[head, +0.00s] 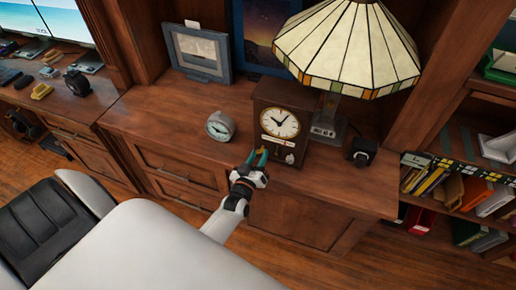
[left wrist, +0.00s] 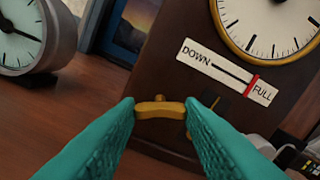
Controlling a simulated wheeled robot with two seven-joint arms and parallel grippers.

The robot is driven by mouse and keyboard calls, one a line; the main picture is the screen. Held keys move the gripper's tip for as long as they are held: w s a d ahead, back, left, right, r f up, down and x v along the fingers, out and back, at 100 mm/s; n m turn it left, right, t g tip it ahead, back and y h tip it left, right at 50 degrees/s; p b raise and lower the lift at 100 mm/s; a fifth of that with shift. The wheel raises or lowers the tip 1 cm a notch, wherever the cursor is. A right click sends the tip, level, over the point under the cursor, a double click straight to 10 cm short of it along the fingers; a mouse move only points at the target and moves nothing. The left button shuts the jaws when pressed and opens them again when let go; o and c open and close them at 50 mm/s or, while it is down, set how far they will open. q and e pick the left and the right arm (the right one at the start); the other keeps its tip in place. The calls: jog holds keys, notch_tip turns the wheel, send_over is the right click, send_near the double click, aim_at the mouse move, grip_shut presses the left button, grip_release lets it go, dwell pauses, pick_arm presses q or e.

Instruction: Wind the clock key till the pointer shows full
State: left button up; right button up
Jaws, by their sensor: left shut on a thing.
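A dark wooden clock (head: 268,100) with a round cream dial (head: 280,123) stands on the wood cabinet, and its lower front fills much of the left wrist view (left wrist: 185,25). Its white gauge plate (left wrist: 228,72) reads DOWN at left and FULL at right. The red pointer (left wrist: 252,84) is at the right end of the slot, just beside the word FULL. The brass key (left wrist: 160,109) sits on the clock's front below the gauge. My left gripper (head: 259,156) has its teal fingers shut on the key's two ends. My right gripper is out of view.
A grey round clock (head: 220,125) stands left of the wooden clock. A stained-glass lamp (head: 345,50) is close on its right, with a small black object (head: 361,150) beyond. A picture frame (head: 198,52) stands behind. The cabinet top (head: 150,115) is clear at left.

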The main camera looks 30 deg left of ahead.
pick_arm(q)
jog(key=o, duration=1)
jog(key=shift+b+v, duration=0.9)
jog(key=shift+v, duration=5.2)
jog(key=shift+f, duration=0.2)
jog(key=s+d+f+m+g+h, duration=0.2)
jog(key=s+d+f+g, duration=0.15)
jog(key=f, duration=0.45)
jog(key=s+d+f+m+g+h, duration=0.15)
jog(key=s+f, duration=0.25)
jog(key=f, duration=0.5)
jog(key=s+d+f+m+g+h, duration=0.1)
jog(key=s+d+f+m+g, duration=0.25)
jog(key=f, duration=0.45)
jog(key=s+a+f+m+g, duration=0.1)
jog(key=s+f+g, duration=0.1)
jog(key=s, duration=0.5)
jog(key=s+a+f+m+g, duration=0.1)
jog(key=s+f+g, duration=0.2)
jog(key=s+f, duration=0.2)
jog(key=s+a+f+m+g, duration=0.1)
jog(key=s+f+g, duration=0.2)
jog(key=s, duration=0.6)
jog(key=shift+a+f, duration=0.15)
jog(key=shift+f, duration=0.4)
